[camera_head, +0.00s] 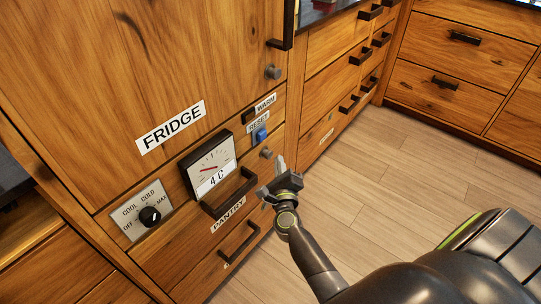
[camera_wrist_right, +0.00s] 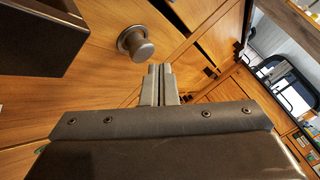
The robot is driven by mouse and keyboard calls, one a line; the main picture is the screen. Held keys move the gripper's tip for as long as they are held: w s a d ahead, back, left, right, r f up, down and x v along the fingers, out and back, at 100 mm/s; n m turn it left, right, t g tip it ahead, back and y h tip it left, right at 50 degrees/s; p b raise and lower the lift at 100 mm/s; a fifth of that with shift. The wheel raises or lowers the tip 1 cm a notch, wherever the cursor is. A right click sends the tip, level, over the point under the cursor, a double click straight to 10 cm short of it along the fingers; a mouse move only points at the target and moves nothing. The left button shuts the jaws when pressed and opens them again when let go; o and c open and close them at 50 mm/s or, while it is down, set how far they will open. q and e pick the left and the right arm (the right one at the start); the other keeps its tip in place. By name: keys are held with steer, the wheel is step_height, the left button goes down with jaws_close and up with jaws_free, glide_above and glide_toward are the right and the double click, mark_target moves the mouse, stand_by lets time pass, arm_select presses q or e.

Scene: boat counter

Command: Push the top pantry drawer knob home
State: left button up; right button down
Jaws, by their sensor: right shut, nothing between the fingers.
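The top pantry drawer's small grey knob (camera_head: 267,153) is on the wooden front, just right of the black drawer handle (camera_head: 229,193) and above the PANTRY label (camera_head: 228,214). In the right wrist view the knob (camera_wrist_right: 137,43) stands out from a round collar, up and left of my fingertips. My right gripper (camera_head: 281,164) is shut and empty, a little right of and below the knob in the head view. Its closed fingers (camera_wrist_right: 160,72) point at the wooden front, and a gap shows between them and the knob. My left gripper is out of view.
A similar grey knob (camera_head: 273,72) is on the fridge door above. A temperature gauge (camera_head: 209,163), a blue reset switch (camera_head: 260,134) and a cool dial (camera_head: 150,216) share the panel. A lower handle (camera_head: 240,242) juts out below. Open floor (camera_head: 370,170) lies to the right.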

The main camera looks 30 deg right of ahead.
steer(key=shift+w, duration=0.15)
steer(key=shift+w+a, duration=0.15)
steer(key=shift+w, duration=0.1)
steer(key=shift+w+a, duration=0.1)
steer(key=shift+w, duration=0.1)
stand_by(0.6)
